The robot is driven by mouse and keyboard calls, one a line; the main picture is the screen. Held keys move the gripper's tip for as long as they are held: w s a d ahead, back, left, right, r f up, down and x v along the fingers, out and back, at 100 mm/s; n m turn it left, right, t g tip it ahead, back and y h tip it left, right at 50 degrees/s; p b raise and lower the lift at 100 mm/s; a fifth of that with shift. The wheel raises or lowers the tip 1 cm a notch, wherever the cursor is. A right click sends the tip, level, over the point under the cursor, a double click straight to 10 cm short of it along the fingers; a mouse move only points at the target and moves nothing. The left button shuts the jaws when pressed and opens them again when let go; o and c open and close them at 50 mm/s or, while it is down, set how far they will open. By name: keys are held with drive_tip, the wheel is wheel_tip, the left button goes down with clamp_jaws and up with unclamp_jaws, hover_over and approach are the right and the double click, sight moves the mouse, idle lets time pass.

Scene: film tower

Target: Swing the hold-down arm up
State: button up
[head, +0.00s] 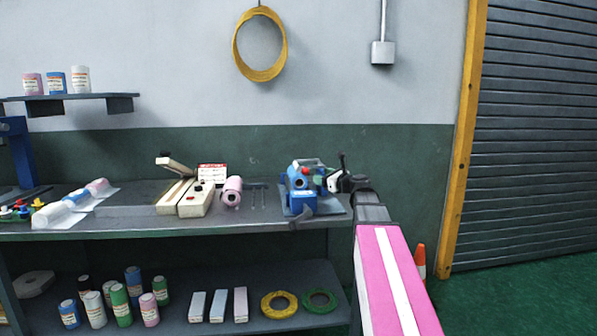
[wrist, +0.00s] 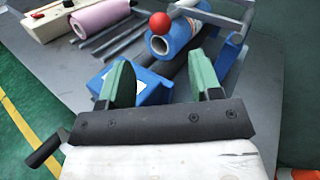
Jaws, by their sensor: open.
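The blue film machine (head: 301,178) stands at the right end of the bench, with a blue roll in it. In the wrist view the blue roll (wrist: 172,38) lies beyond my fingers. A red ball knob (wrist: 161,23) sits above the roll's near end, by a light grey bar (wrist: 208,14) that looks like the hold-down arm. Whether the bar is down on the roll is not clear. My gripper (head: 333,181) is at the machine's right side; in the wrist view its green-padded fingers (wrist: 164,80) are open, with nothing held between them. The fingers hide part of the machine.
A blue box (wrist: 138,86) on the machine lies close beyond the left finger. A pink roll (head: 232,190) and a white sealer (head: 196,199) stand left of the machine. A dark handle (wrist: 46,148) shows at lower left in the wrist view. Open floor lies right of the bench.

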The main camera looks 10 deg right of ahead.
sight(308, 172)
drive_tip(key=x, duration=1)
drive_tip(key=shift+w+a, duration=0.25)
drive_tip(key=shift+w, duration=0.05)
clamp_jaws()
